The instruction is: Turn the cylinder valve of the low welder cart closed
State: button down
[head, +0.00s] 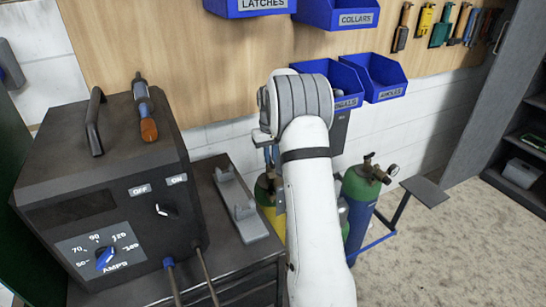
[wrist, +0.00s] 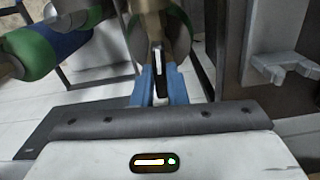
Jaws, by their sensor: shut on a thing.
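In the wrist view, my gripper (wrist: 158,72) has its two blue fingers close together at a tan-brass cylinder valve (wrist: 148,22). It is shut on the valve's handle, which is mostly hidden between the fingers. A green-shouldered cylinder lies right behind the valve. A yellow cylinder with a green top (head: 265,190) shows just left of the arm. The low cart (head: 235,262) carries a dark welder (head: 105,185) with a dial and an on/off switch.
A blue cylinder with a green top (head: 358,195) and a brass regulator stands right of my arm; a green and blue cylinder (wrist: 42,48) also shows at left in the wrist view. Blue bins (head: 375,75) hang close behind my arm. The floor at right (head: 450,260) is clear.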

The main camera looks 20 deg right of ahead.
jog(key=m, duration=0.4)
jog(key=shift+w+r+m, duration=0.2)
jog(key=shift+r+m, duration=0.05)
jog(key=shift+m, duration=0.05)
jog(key=m, duration=0.3)
jog(key=shift+m+b, duration=0.4)
jog(key=m, duration=0.4)
jog(key=shift+d+m, duration=0.1)
jog(key=shift+m, duration=2.1)
jog(key=c, duration=1.5)
grip_release()
jog(key=shift+s+f, duration=0.1)
jog(key=shift+f, duration=0.05)
jog(key=shift+o, duration=0.2)
